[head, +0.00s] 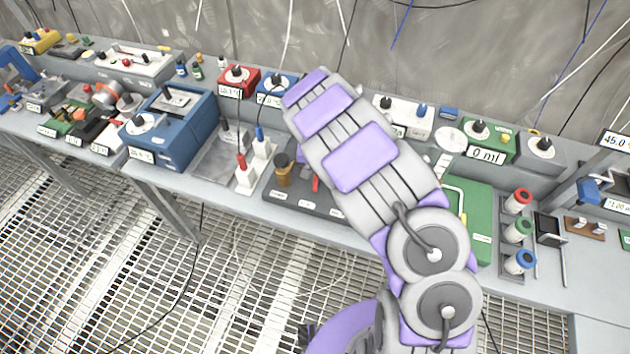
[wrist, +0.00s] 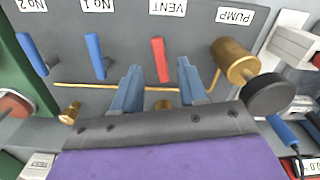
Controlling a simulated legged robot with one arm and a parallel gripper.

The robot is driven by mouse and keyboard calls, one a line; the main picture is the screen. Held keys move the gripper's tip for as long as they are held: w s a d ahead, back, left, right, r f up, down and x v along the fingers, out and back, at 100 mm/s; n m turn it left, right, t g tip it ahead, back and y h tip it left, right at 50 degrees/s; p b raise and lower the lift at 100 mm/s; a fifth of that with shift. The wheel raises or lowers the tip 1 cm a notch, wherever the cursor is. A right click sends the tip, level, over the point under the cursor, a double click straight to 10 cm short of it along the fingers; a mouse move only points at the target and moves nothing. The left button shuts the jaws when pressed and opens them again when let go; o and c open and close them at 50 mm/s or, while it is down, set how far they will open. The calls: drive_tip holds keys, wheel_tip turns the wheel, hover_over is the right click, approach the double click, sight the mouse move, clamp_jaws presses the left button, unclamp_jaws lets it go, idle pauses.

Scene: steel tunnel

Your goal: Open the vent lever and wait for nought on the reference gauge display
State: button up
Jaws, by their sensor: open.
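The vent lever (wrist: 158,60) is a red bar on a grey panel (wrist: 205,45), below an upside-down VENT label in the wrist view. My gripper (wrist: 159,74) is open, with one blue finger on each side of the red lever. I cannot tell whether either finger touches it. In the head view the red lever (head: 315,184) shows beside my arm, which hides my gripper and part of the panel. Several displays are on the bench, such as one on a red box (head: 238,80) and one on a blue box (head: 272,84); I cannot tell which is the reference gauge.
Blue levers No 1 (wrist: 95,55) and No 2 (wrist: 31,54) stand left of the vent lever in the wrist view. A brass pump with a black knob (wrist: 268,94) is close on the right. In the head view, a large blue instrument (head: 170,125) stands on the bench.

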sight(315, 184)
drive_tip(key=shift+f, duration=2.2)
clamp_jaws()
